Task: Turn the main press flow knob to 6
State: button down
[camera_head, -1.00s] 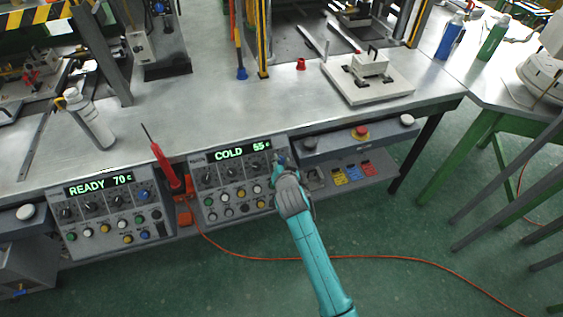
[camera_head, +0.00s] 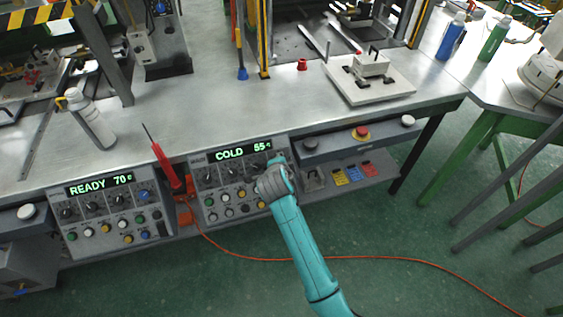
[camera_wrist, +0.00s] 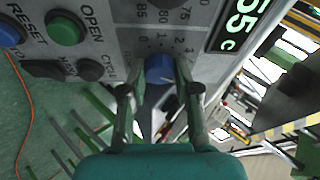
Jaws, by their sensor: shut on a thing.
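The control panel (camera_head: 240,180) with the green "COLD 55" display sits under the table edge. In the wrist view, a blue knob (camera_wrist: 159,68) on this panel (camera_wrist: 125,25) sits between the two fingers of my gripper (camera_wrist: 160,88). The fingers are shut on it, one on each side. Small scale digits show around the knob's upper side. Its pointer is not clear enough to read. In the head view, my gripper (camera_head: 279,162) is at the panel's upper right, and my wrist hides the knob.
A second panel (camera_head: 110,210) reads "READY 70". A red-handled tool (camera_head: 164,163) stands between the panels. A green button (camera_wrist: 65,28) and a blue button (camera_wrist: 8,33) are left in the wrist view. A red button (camera_head: 361,132) is on the right box.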

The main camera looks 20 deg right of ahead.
jog(key=m+g, duration=0.1)
jog(key=m, duration=0.4)
jog(key=shift+m+g, duration=0.3)
jog(key=shift+g, duration=0.1)
jog(key=shift+y, duration=0.3)
jog(key=c, duration=0.8)
grip_release()
jog(key=shift+c, duration=0.2)
jog(key=v, duration=1.2)
jog(key=shift+w, duration=0.1)
